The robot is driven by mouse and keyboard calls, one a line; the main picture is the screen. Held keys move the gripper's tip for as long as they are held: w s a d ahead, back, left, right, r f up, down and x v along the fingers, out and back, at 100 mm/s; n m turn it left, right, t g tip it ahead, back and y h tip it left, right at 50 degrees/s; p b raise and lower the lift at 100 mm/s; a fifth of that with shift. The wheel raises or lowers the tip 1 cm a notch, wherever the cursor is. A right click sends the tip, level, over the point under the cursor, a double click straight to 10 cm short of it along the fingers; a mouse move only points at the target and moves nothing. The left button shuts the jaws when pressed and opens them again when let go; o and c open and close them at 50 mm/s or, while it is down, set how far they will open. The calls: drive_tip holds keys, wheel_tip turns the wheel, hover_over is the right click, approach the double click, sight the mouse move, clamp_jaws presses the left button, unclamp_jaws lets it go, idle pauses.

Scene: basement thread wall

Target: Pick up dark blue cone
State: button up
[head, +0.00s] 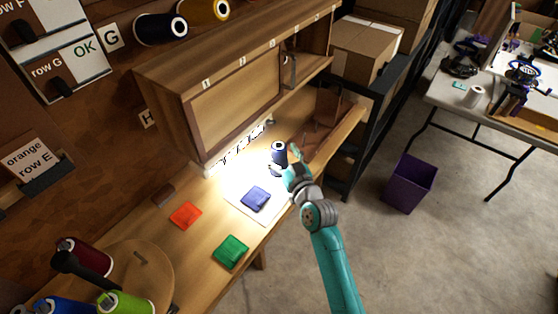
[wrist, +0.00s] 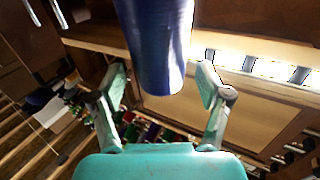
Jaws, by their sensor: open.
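The dark blue cone (head: 279,152) stands upright at the back of the wooden bench, under bright light. In the wrist view the dark blue cone (wrist: 158,45) fills the top middle, its lower end reaching between the two fingertips. My gripper (head: 289,166) is right beside the cone at its lower right. In the wrist view my gripper (wrist: 161,80) is open, with a finger on either side of the cone and a visible gap at each side. I cannot tell how deep the cone is between the fingers.
Blue (head: 255,199), orange (head: 185,215) and green (head: 231,251) squares lie on the bench. A wooden cabinet (head: 232,93) rises behind. A round stand (head: 140,262) with several cones is at the lower left. A purple bin (head: 410,184) stands on the floor.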

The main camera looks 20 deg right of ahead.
drive_tip(key=shift+w+a, duration=0.15)
drive_tip(key=shift+w, duration=0.8)
clamp_jaws()
wheel_tip(320, 180, up, 18)
